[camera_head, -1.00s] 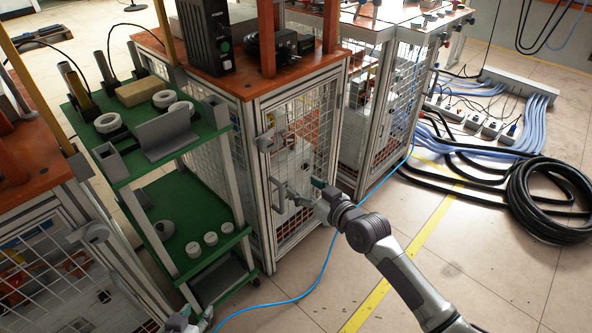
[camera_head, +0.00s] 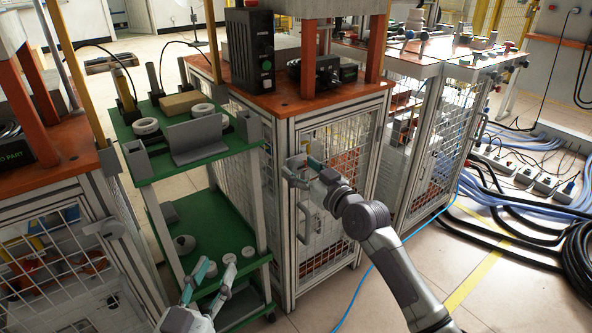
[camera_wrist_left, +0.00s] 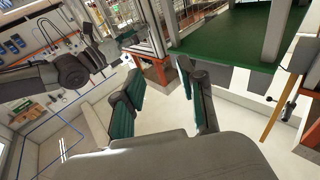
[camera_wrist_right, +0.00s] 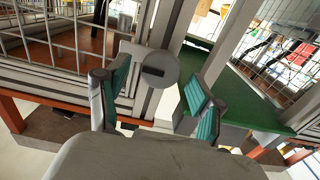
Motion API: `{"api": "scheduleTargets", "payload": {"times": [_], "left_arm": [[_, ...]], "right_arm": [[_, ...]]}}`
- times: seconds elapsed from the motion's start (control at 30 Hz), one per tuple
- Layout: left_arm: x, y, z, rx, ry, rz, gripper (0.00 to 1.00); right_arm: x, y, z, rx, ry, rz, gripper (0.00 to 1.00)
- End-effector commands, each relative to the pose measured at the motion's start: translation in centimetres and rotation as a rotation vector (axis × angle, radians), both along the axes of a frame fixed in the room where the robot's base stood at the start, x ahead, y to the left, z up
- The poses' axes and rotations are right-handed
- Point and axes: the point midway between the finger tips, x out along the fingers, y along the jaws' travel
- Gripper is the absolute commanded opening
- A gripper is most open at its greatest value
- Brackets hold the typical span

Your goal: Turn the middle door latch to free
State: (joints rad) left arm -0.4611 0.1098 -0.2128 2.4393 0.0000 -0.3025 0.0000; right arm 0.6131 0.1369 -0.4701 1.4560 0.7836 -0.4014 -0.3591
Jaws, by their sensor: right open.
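The middle cabinet's latch (camera_head: 292,162) is a small grey piece at the upper left of the mesh door (camera_head: 345,150). In the right wrist view it is a round grey disc (camera_wrist_right: 157,68) with a dark slot, on the door frame. My right gripper (camera_head: 301,173) is at the latch, partly covering it. Its open fingers (camera_wrist_right: 150,105) stand on either side of the disc with gaps; contact is not visible. My left gripper (camera_head: 218,270) is open and empty, low by the green shelf cart; it also shows in the left wrist view (camera_wrist_left: 165,95).
The door's grey handle (camera_head: 304,222) is below the latch. A green shelf cart (camera_head: 190,165) with loose parts stands left of the cabinet. Another cabinet with its own grey latch (camera_head: 101,227) is at the left. A blue cable and black hoses lie on the floor at right.

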Motion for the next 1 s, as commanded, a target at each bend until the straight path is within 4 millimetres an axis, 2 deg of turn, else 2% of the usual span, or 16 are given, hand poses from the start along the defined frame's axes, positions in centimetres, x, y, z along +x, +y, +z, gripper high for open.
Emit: {"api": "scheduleTargets", "payload": {"times": [0.2,0.57,0.67,0.93,1.0], "left_arm": [[-0.3,-0.3,2.4,-0.038,-0.143,-0.009,0.4],[-0.4,-0.3,3.0,-0.047,-0.176,-0.011,0.4],[-0.4,-0.3,3.0,-0.047,-0.175,-0.01,0.4],[-0.4,-0.3,3.0,-0.047,-0.174,-0.01,0.4],[-0.4,-0.3,3.0,-0.047,-0.174,-0.01,0.4]], "right_arm": [[1.6,1.1,-0.1,0.002,0.001,0.0,0.67],[1.9,1.4,0.0,0.0,0.001,0.0,0.67],[1.9,1.4,0.0,0.0,0.001,0.0,0.54],[1.9,1.4,0.0,0.001,0.001,0.0,0.09],[1.9,1.4,0.0,0.001,0.001,0.0,0.07]]}}
